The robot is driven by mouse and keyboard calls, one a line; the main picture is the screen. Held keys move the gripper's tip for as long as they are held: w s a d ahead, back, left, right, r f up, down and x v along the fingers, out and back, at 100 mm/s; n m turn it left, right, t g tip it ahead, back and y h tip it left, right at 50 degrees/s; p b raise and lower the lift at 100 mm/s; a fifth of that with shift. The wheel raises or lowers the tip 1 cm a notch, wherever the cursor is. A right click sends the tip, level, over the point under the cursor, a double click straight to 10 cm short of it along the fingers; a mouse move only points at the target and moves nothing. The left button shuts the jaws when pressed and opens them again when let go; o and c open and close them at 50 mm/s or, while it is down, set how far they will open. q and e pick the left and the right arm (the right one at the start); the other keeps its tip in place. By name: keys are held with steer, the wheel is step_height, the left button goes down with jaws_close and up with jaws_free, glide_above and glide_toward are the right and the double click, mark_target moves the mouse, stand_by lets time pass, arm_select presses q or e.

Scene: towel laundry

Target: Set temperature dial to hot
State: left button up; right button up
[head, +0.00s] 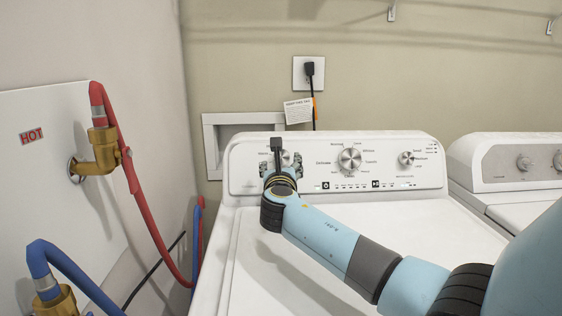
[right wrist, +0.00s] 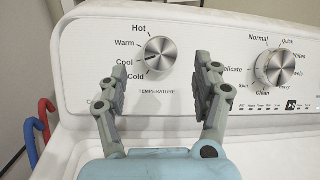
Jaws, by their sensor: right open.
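The temperature dial (right wrist: 157,55) is a round silver knob at the left of the washer's panel. Its labels Hot, Warm, Cool and Cold run down its left side in the right wrist view, and its dark mark appears to point left, near Cool. In the head view the dial (head: 286,157) is partly hidden by my right gripper (head: 283,166). My right gripper (right wrist: 161,72) is open and empty, with one finger on each side of the dial and a visible gap on both sides. How far the fingertips are from the panel is unclear. My left gripper is not in view.
The washer (head: 330,215) has a cycle dial (head: 350,159) right of the temperature dial and a smaller knob (head: 406,158) further right. A second white machine (head: 510,180) stands at the right. Red (head: 130,175) and blue (head: 75,275) hoses hang at the left wall.

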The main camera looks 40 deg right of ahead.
mark_target(281, 158)
steer(key=x, duration=0.5)
steer(key=shift+c, duration=0.3)
steer(key=shift+a, duration=0.1)
steer(key=c, duration=1.1)
